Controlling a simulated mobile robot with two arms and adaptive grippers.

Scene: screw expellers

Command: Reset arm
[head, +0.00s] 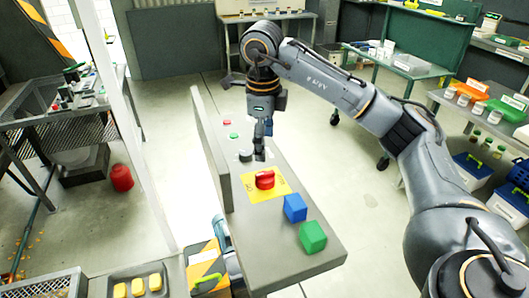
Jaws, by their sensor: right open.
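My right arm reaches in from the right and arches over a grey control panel (295,250). Its gripper (262,152) points down, open, above the panel near a dark round knob (245,156). I cannot tell whether the fingertips touch the panel; nothing shows between them. A red rotary switch (265,180) on a yellow plate is just nearer than the gripper. My left gripper is not in view.
A blue cube (295,207) and a green cube (313,237) are at the panel's near end. Small red (227,122) and green (234,135) buttons are at its far end. A white post (125,120) stands left. A tray (140,270) holds yellow blocks.

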